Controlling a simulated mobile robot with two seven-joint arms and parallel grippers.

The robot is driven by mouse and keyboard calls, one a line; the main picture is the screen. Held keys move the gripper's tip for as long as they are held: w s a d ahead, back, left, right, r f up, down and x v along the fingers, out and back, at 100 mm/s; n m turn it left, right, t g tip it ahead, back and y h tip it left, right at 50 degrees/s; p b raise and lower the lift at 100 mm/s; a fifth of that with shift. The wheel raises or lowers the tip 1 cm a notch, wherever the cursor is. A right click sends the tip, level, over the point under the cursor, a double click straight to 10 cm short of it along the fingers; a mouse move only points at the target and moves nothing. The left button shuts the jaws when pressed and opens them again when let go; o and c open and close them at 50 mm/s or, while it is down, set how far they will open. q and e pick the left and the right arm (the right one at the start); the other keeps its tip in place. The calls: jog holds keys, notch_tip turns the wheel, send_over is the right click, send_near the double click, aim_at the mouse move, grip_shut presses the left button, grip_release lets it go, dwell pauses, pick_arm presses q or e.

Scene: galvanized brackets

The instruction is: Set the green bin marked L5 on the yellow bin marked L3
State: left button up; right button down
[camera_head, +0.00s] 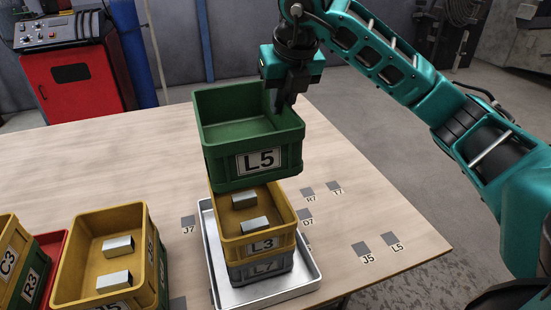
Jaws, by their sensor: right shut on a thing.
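The green bin marked L5 (258,162) is upright and empty as far as I see. My right gripper (282,103) is shut on its rim at the back right and holds it up. The yellow bin marked L3 (262,244) is below it, with two metal brackets (250,212) inside. The green bin hides the back of the yellow bin; its underside appears above the yellow rim, and I cannot tell the exact gap. The yellow bin sits on a grey bin marked L7 (262,267). My left gripper is not in view.
The stack stands in a silver tray (312,276) on a wooden table (375,215). At left are another yellow bin (73,278) with brackets and a yellow bin marked C3 (8,262). Grey marked squares, including J5 (361,249) and L5 (390,239), lie bare at right.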

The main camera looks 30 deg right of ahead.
notch_tip(320, 180, down, 6)
jog(key=shift+f, duration=0.15)
notch_tip(320, 180, down, 5)
jog(key=shift+f+b, duration=0.15)
jog(key=shift+b, duration=0.15)
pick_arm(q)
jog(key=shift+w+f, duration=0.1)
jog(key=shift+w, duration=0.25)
pick_arm(e)
jog(key=shift+w+f, duration=0.1)
jog(key=shift+f+b, duration=0.35)
jog(key=shift+b, duration=0.05)
jog(key=c, duration=1.7)
grip_release()
jog(key=shift+f, duration=0.1)
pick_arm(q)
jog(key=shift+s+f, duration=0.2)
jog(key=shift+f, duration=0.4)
pick_arm(e)
jog(key=o, duration=0.5)
